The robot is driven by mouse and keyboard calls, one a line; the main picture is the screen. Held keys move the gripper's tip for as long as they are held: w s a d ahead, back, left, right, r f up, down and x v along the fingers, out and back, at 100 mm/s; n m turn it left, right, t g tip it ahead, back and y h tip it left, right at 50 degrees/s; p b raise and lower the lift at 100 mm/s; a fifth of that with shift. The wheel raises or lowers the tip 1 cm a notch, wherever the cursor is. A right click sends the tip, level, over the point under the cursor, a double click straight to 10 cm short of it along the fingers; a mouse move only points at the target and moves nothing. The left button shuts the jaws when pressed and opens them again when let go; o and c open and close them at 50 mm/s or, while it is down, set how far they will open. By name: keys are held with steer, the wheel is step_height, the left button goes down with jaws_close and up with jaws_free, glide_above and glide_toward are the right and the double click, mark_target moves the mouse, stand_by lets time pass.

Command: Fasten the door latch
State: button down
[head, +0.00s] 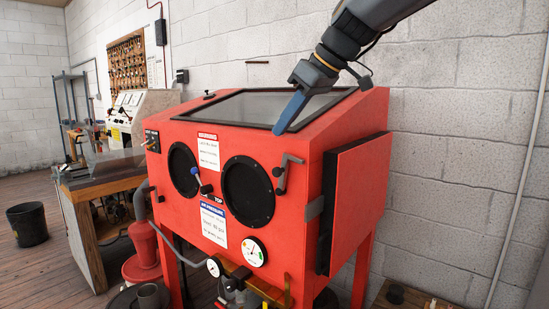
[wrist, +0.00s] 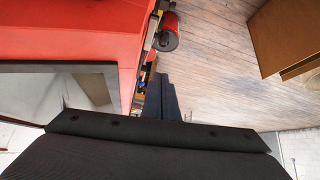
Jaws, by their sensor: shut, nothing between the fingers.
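A red blast cabinet (head: 300,150) stands against the wall. The fingers also show in the wrist view (wrist: 165,98).
The cabinet has a dark window (head: 255,108), round glove ports (head: 248,190), a dial gauge (head: 253,251) and hoses below. A workbench (head: 95,180) stands at left. The wall is close behind on the right. The wrist view shows open wooden floor (wrist: 215,70).

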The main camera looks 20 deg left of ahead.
steer(key=shift+a+r, duration=0.25)
steer(key=shift+s+a, duration=0.1)
steer(key=p, duration=0.4)
glide_above(285, 179)
steer(key=s+a, duration=0.2)
steer(key=f, duration=0.9)
steer(key=shift+s+a, duration=0.15)
steer(key=shift+s, duration=0.05)
steer(key=shift+f, duration=0.1)
